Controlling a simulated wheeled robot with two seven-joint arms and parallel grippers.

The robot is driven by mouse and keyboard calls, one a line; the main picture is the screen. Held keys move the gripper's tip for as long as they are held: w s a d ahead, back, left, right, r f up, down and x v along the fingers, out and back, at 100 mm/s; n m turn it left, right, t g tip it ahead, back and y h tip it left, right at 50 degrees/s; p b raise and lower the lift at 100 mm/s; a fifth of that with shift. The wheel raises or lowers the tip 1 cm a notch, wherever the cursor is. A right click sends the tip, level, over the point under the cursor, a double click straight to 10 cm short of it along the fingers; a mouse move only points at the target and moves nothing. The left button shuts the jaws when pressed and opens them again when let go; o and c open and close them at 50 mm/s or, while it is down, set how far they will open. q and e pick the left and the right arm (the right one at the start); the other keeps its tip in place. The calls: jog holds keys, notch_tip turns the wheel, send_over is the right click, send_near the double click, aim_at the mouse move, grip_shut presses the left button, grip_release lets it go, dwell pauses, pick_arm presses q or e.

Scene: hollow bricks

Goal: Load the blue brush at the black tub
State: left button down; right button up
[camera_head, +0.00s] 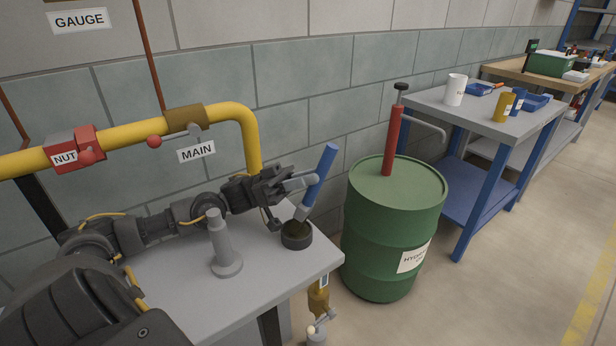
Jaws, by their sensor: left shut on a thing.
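The blue brush (322,172) is tilted, its handle end up and to the right, its pale lower part pointing down at the black tub (297,236). The brush's lower end is at the tub's opening; I cannot tell how deep it reaches. The tub stands near the right edge of the grey table (262,289). My left gripper (303,183) comes in from the left above the tub and is shut on the blue brush's handle. My right gripper is not in view.
A grey post on a round base (224,248) stands on the table left of the tub. A green drum (392,230) with a red pump stands right of the table. A yellow pipe (235,112) runs along the wall behind my left arm. A blue-legged bench (480,115) is farther right.

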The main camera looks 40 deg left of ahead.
pick_arm(q)
jog(key=shift+f+p, duration=0.15)
jog(key=shift+p, duration=0.2)
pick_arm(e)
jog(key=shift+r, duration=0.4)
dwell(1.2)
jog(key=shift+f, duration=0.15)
pick_arm(q)
jog(key=shift+r+p, duration=0.45)
jog(key=shift+p, duration=0.1)
jog(key=shift+r+p, duration=0.6)
jog(key=shift+r, duration=0.05)
jog(key=shift+r+p, duration=1.2)
jog(key=shift+p, duration=0.05)
jog(key=shift+r+p, duration=0.4)
jog(key=shift+p, duration=0.05)
jog(key=shift+r+p, duration=0.4)
jog(key=shift+r, duration=0.05)
jog(key=shift+r+p, duration=0.45)
jog(key=shift+p, duration=0.05)
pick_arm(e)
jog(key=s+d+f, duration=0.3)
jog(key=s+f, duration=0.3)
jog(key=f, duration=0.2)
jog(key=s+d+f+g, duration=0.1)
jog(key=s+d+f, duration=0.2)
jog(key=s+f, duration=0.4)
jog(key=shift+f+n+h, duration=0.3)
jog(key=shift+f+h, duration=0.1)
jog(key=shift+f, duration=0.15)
